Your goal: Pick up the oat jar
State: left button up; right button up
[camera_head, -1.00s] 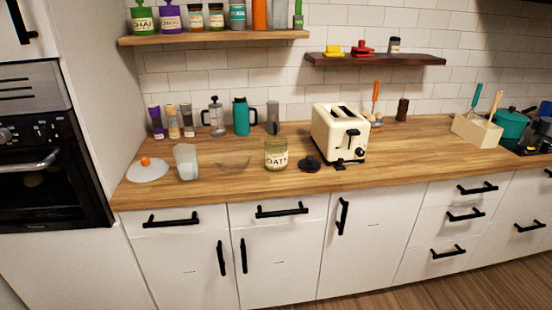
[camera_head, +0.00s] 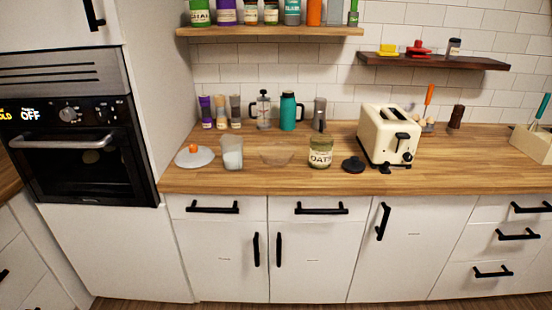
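The oat jar (camera_head: 320,153) is a clear glass jar with a pale label reading OATS. It stands upright and appears open on the wooden counter, near the front edge. A round black lid (camera_head: 353,165) lies on the counter just to its right. A glass bowl (camera_head: 277,153) sits to its left. Neither of my grippers shows in the head view.
A cream toaster (camera_head: 388,136) stands right of the black lid. A clear cup (camera_head: 231,153) and a white lid with an orange knob (camera_head: 194,157) are at the left. A teal bottle (camera_head: 290,112) and a French press (camera_head: 263,110) stand behind. A wooden shelf (camera_head: 270,31) hangs above.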

aim_at(321, 144)
jog(key=i+u, duration=0.25)
jog(key=i, duration=0.4)
jog(key=i+l+u, duration=0.1)
jog(key=i+u, duration=0.15)
jog(key=i, duration=0.45)
